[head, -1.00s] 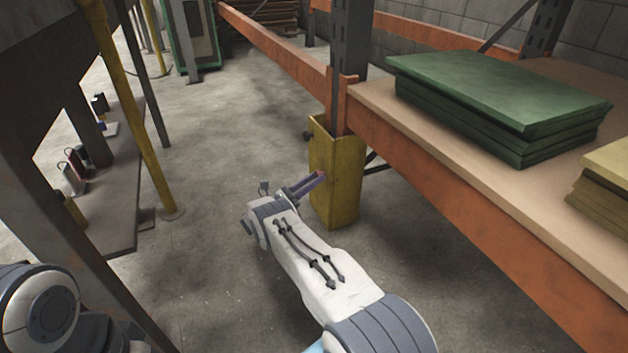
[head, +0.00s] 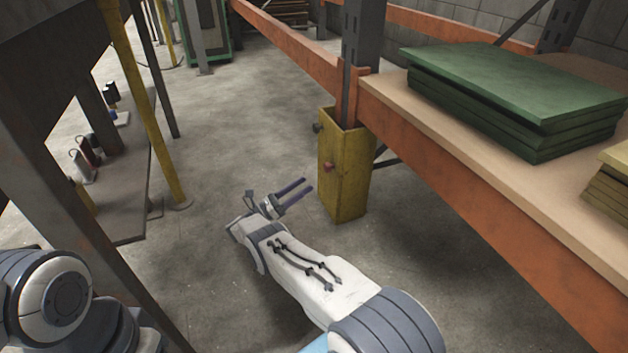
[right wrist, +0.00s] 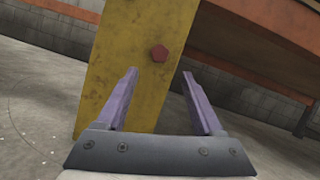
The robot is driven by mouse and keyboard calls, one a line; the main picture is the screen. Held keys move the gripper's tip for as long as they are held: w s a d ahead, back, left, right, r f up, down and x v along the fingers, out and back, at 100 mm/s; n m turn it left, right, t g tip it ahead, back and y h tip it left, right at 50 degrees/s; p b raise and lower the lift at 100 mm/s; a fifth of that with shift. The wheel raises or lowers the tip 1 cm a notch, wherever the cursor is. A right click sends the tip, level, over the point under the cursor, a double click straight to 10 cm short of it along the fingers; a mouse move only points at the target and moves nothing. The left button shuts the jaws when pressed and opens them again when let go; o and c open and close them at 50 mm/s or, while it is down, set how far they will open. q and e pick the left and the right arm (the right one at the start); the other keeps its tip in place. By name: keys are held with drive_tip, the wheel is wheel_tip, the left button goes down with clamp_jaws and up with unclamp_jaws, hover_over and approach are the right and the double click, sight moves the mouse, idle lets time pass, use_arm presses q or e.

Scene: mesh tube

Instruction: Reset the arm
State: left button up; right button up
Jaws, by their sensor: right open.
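My right gripper (head: 299,188) is open and empty in the head view, held low in front of the yellow post guard (head: 343,190), a little to its left. In the right wrist view its two purple fingers (right wrist: 158,85) stand apart with nothing between them. The yellow guard (right wrist: 115,60) and its red bolt head (right wrist: 159,53) show beyond the fingertips, and the fingers look clear of them. The red bolt also shows in the head view (head: 328,167). Part of my left arm shows at the lower left of the head view; its gripper is out of view.
An orange rack beam (head: 480,200) with a wooden shelf and a stack of green boards (head: 515,95) runs along the right. A dark metal frame with a low shelf (head: 125,200) and a yellow pole (head: 145,110) stands on the left. Open concrete floor (head: 225,120) lies between.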

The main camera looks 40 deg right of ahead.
drive_tip(key=shift+v, duration=1.1)
drive_tip(key=shift+r, duration=0.1)
